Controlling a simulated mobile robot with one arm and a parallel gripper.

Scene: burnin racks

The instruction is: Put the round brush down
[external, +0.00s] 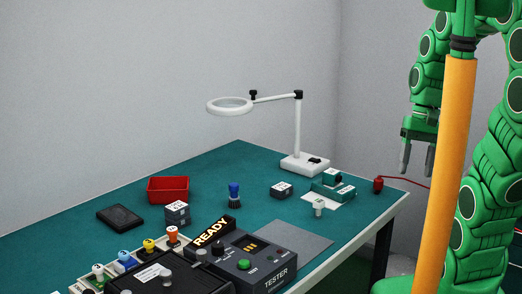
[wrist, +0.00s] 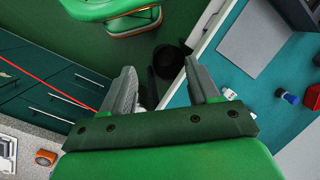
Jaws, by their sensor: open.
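The round brush (external: 234,195), with a blue handle and dark bristles, stands upright, bristles down, on the teal bench top (external: 120,222). My gripper (external: 417,160) is at the right in the external view, raised beyond the bench's right end and well apart from the brush. Its jaws are open, and the wrist view shows nothing held between the fingers (wrist: 162,85). A small blue thing (wrist: 288,97) at the right of the wrist view may be the brush, but it is too small to tell.
A red bin (external: 168,190), a dark flat box (external: 120,216) and stacked grey blocks (external: 177,213) lie near the brush. A magnifier lamp (external: 298,130) stands behind. The tester (external: 255,262) and several coloured pieces are in front. A grey mat (external: 292,240) is bare.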

